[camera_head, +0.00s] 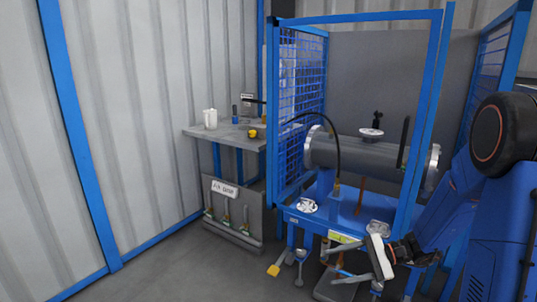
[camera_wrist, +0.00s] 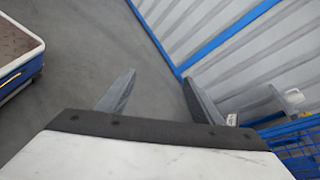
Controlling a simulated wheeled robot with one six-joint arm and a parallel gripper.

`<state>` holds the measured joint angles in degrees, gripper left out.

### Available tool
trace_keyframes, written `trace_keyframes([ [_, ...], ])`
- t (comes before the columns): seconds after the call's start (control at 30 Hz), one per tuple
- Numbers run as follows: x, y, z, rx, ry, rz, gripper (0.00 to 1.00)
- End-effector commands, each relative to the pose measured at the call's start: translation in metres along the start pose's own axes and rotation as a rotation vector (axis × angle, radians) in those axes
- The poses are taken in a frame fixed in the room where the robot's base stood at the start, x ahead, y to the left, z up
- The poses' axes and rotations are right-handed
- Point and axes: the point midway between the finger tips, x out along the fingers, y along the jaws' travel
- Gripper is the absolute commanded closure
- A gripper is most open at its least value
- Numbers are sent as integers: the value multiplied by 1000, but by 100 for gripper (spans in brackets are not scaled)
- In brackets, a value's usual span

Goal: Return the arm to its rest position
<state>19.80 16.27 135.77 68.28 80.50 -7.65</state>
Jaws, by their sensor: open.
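My gripper (camera_head: 364,276) shows at the lower right of the head view, at the end of my blue arm. It is in front of the lower part of the blue frame and close to it in the picture; I cannot tell the gap. In the wrist view its two grey fingers (camera_wrist: 158,95) stand wide apart with nothing between them but the floor beyond. The grey flanged shell (camera_head: 355,156) lies level inside the blue mesh cage, with a bright flange at each end. My arm hides part of the cage's right side.
A grey side table (camera_head: 228,134) holds a white jug (camera_head: 210,119). The blue cage (camera_head: 298,110) is a close obstacle. The floor (camera_head: 165,270) at left is clear.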

Motion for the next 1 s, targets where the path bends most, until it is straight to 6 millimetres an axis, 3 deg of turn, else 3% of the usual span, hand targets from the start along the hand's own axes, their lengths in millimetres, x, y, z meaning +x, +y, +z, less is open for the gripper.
trace_keyframes([
  [0.1, 3, 14, 29, -77, 35, 99, 39],
  [0.4, 0, 54, 83, -269, 142, 334, 39],
  [0.67, -14, 88, 118, -446, 261, 517, 39],
  [1.0, -46, 123, 150, -687, 448, 723, 39],
])
